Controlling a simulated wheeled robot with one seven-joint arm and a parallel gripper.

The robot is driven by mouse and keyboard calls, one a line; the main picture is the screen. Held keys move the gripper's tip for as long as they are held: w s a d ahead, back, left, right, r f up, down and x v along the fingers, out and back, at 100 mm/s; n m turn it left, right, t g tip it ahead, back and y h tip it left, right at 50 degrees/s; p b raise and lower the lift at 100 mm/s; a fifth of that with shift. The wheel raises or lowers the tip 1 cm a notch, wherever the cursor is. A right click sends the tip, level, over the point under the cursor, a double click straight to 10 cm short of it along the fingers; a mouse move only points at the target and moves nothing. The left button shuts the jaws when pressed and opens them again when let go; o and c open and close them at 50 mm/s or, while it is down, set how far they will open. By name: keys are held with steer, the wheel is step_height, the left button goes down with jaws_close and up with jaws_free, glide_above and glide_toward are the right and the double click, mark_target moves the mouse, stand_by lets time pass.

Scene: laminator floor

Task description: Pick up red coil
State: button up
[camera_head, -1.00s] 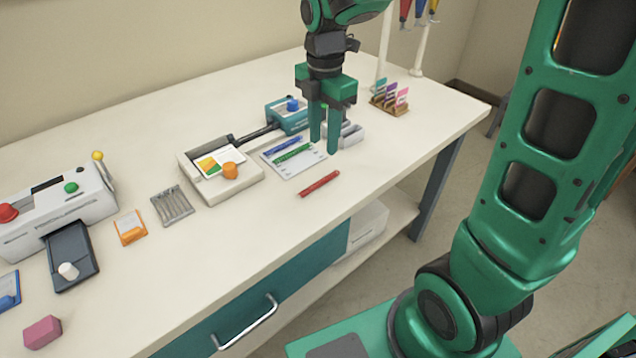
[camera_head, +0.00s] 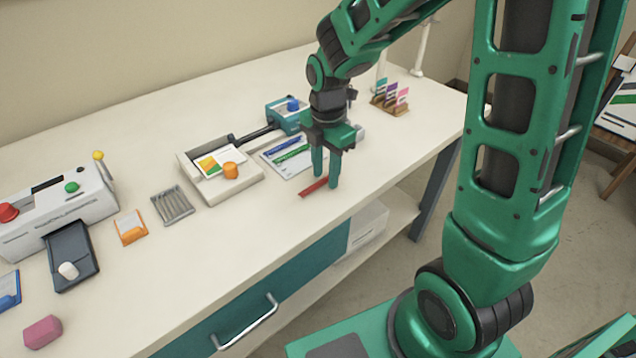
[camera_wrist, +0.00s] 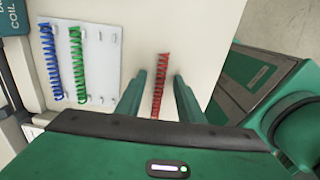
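The red coil (camera_head: 313,188) lies on the white table near its front edge, partly hidden behind my gripper in the head view. In the wrist view the red coil (camera_wrist: 160,85) lies between my two fingers, with a gap on each side. My gripper (camera_head: 326,180) is open and low over the coil, fingers pointing down. It also shows in the wrist view (camera_wrist: 160,85), where the fingers do not touch the coil.
A white card with a blue coil (camera_wrist: 51,62) and a green coil (camera_wrist: 77,63) lies left of the red coil. A wooden card holder (camera_head: 390,102) stands at the back right. The table's front edge is close.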

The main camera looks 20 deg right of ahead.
jaws_close()
steer(key=shift+r, duration=0.1)
stand_by(0.3)
